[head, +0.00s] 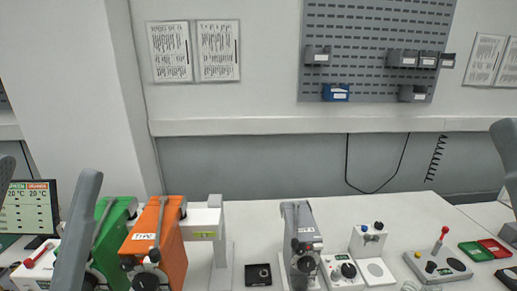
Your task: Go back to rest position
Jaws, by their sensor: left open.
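My left arm (78,228) stands at the lower left as a tilted grey link, in front of the green vaporizer (112,240). My left gripper is open and low at the left; its fingertips are hard to make out, and I see nothing held. My right arm (507,150) shows only as a grey link at the right edge; its gripper is not in view. The orange vaporizer (158,240) stands upright beside the green one. A grey vaporizer (300,235) stands upright mid-bench, clear of both arms.
A monitor (28,208) stands at the far left. A small black device (258,275), a white dial unit (343,271), a joystick panel (438,265) and green (476,251) and red (494,248) trays are along the bench. The bench top (420,215) behind them is clear.

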